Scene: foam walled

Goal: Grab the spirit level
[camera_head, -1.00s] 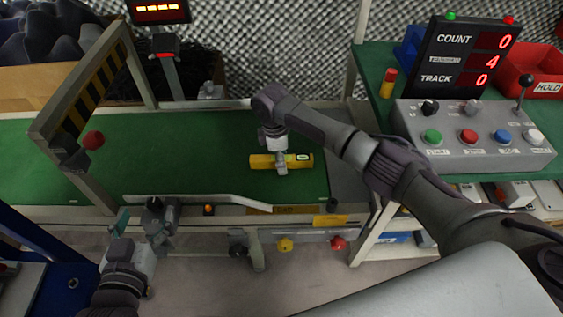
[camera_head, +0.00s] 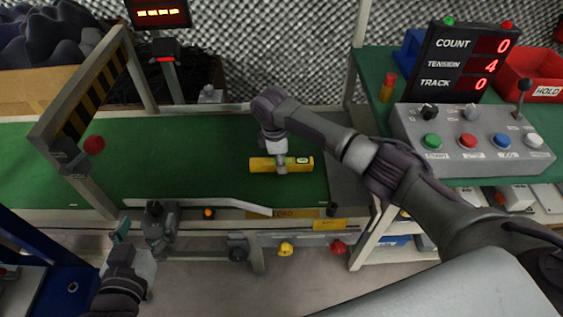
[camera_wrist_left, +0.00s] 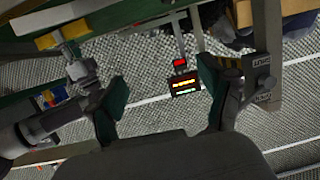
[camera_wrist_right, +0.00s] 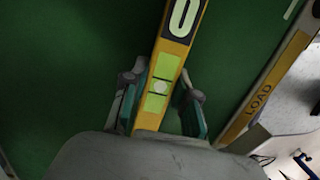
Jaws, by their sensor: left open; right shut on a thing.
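The yellow spirit level (camera_head: 296,164) lies on the green belt near its right end, below my right arm. My right gripper (camera_head: 281,168) is over the level's middle with its fingers down on either side. In the right wrist view the level (camera_wrist_right: 182,33) runs between the teal-padded fingers (camera_wrist_right: 160,105), and its green vial shows there. The right gripper is shut on it. My left gripper (camera_head: 122,240) is in front of the belt at the lower left. In the left wrist view its fingers (camera_wrist_left: 160,95) are wide apart with nothing between them.
A striped gate (camera_head: 95,85) with a red ball spans the belt's left part. A metal guide rail (camera_head: 200,200) runs along the front edge. A control panel (camera_head: 475,145) and a count display (camera_head: 462,60) stand at right. Much of the belt's middle is clear.

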